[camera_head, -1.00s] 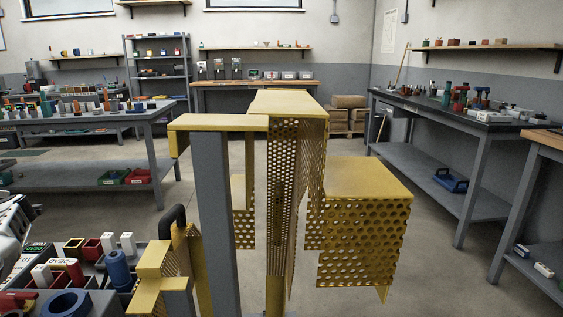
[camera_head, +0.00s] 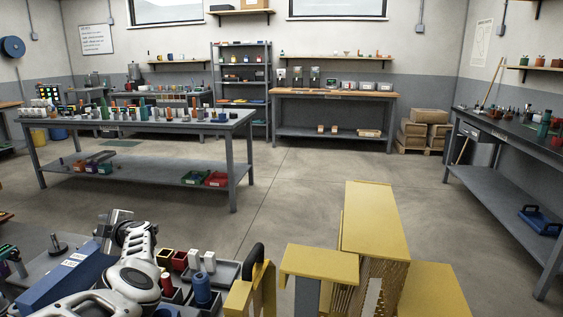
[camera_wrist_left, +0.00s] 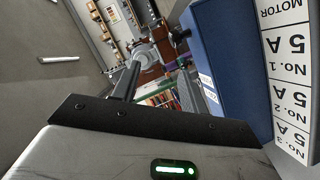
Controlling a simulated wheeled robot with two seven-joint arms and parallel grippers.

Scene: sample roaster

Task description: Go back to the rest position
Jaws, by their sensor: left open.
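My left arm (camera_head: 135,278), white and grey, comes up from the lower left in the head view. My left gripper (camera_wrist_left: 157,88) shows its two dark fingers apart in the left wrist view, with nothing seen held between them. A blue box (camera_head: 68,276) with a white label stands close beside the arm. In the left wrist view the blue box (camera_wrist_left: 228,62) fills the right side, close to the fingers, and its label reads MOTOR and 5A. I cannot tell whether they touch. My right gripper is not in view.
A tray (camera_head: 225,272) holds several small blocks and a blue cylinder (camera_head: 201,290). A long grey workbench (camera_head: 140,122) stands beyond. The floor (camera_head: 300,185) in the middle is clear.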

